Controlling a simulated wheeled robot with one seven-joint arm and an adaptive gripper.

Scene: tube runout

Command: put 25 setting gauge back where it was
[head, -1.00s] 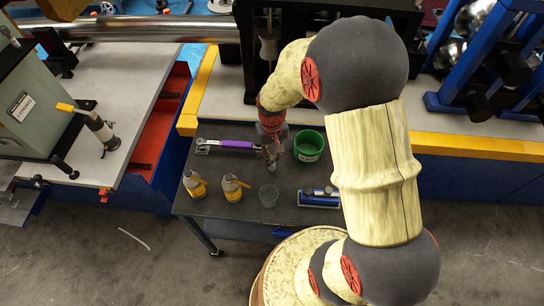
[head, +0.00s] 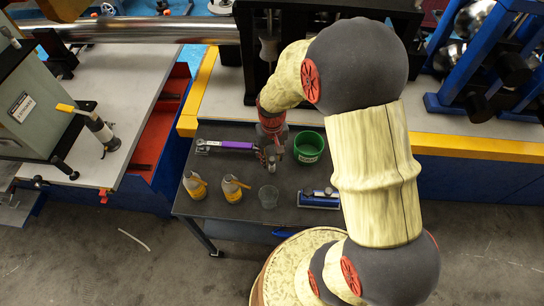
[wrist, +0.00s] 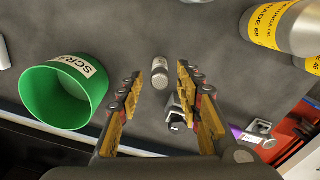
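A small silver cylinder, which looks like the setting gauge, stands on the dark table in the wrist view (wrist: 160,73); no number on it is readable. It also shows in the head view (head: 271,167), just below my gripper (head: 272,155). In the wrist view my gripper (wrist: 159,88) is open, with one finger on each side of the cylinder and a gap to both. A small dark metal piece (wrist: 176,115) shows beside the right finger.
A green scrap tub (head: 308,147) stands close right of my gripper. A purple-handled tool (head: 237,144) lies to the left. Two yellow-labelled bottles (head: 195,186) (head: 232,189), a clear cup (head: 268,197) and a blue tool (head: 319,199) line the front of the table.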

